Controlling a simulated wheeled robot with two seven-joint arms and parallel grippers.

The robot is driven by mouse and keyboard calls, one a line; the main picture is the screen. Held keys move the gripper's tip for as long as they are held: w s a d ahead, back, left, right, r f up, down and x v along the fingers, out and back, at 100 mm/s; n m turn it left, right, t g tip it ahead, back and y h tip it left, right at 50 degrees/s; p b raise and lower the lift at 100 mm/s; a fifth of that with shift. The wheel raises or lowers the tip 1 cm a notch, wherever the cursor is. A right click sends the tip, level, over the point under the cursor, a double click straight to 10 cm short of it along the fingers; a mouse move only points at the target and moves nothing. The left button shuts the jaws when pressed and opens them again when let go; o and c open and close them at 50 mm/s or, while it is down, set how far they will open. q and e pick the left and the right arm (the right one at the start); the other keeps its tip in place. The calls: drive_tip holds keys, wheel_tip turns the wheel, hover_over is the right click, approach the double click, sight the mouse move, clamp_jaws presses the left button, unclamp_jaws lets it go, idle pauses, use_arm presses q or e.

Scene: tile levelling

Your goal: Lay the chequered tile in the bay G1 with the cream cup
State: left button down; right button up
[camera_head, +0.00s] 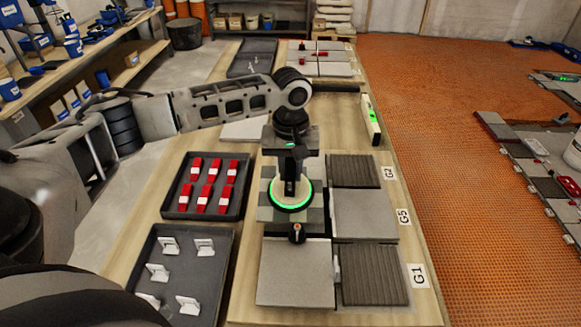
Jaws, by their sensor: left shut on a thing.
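My left gripper (291,160) is shut on the handle of the cream cup (290,197), over the middle column of the bench. The cup has a cream face inside a green glowing ring. It is over the chequered tile (313,216), which has light and dark grey squares and is partly hidden by the cup and arm. I cannot tell whether the tile is lifted or lying. The label G1 (418,276) is at the near right, beside a dark ribbed tile (373,274). My right gripper is not in view.
A plain grey tile (294,273) lies left of the ribbed one. Behind are a plain tile by label G5 (403,216) and a ribbed tile by G2 (389,173). Trays hold red clips (211,186) and white clips (186,302). A level (370,119) stands at the bench's right edge.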

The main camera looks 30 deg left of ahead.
use_arm(q)
drive_tip(key=shift+r+p, duration=0.3)
drive_tip(key=shift+r, duration=3.55)
drive_tip(key=shift+d, duration=0.1)
drive_tip(key=s+d, duration=0.2)
drive_tip(key=d, duration=1)
drive_tip(key=s+d, duration=0.3)
drive_tip(key=d, duration=0.8)
drive_tip(key=shift+s+d, duration=0.25)
drive_tip(key=shift+d, duration=0.15)
drive_tip(key=shift+f, duration=0.25)
wheel_tip(320, 180, down, 6)
drive_tip(key=shift+f, duration=0.8)
drive_tip(key=shift+f, duration=0.7)
